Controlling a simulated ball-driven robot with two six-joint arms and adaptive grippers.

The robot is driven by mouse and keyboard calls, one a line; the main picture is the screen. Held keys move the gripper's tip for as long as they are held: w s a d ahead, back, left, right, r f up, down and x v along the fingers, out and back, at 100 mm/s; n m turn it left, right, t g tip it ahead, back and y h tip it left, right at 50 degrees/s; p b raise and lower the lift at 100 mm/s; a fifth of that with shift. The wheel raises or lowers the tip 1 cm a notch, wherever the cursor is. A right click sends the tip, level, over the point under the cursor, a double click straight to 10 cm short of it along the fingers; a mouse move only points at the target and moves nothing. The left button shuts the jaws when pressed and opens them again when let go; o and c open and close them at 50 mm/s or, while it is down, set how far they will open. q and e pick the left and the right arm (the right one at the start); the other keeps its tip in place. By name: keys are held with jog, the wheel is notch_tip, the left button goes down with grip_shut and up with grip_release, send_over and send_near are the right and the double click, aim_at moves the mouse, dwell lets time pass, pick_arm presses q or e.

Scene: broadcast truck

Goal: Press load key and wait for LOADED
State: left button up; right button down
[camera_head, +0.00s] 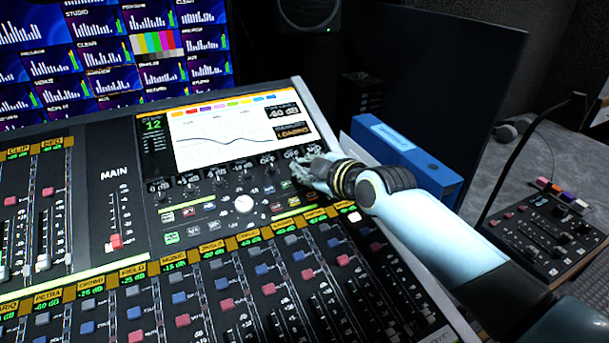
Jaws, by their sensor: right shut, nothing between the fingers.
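A mixing console (130,255) fills the left and middle. Its screen (240,138) shows a curve, the channel number 12, "-60 dB" at the upper right and, below that, an amber box (293,131) whose word starts with LOAD; its ending is too small to read surely. My right gripper (306,174) is shut and empty, low over the right end of the key and knob panel below the screen. It covers part of that panel. I cannot pick out the load key or tell whether a fingertip touches one. My left gripper is not in view.
A blue binder (405,160) stands beside the console's right edge, just behind my right forearm. A small control box (545,230) with coloured keys and a thin gooseneck stand at the right. Monitors (110,50) fill the upper left.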

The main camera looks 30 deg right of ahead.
jog(key=r+p, duration=0.1)
jog(key=s+r+p, duration=0.1)
jog(key=r+p, duration=0.1)
jog(key=shift+s+r, duration=0.25)
jog(key=shift+r, duration=0.1)
jog(key=shift+f, duration=0.1)
dwell(0.5)
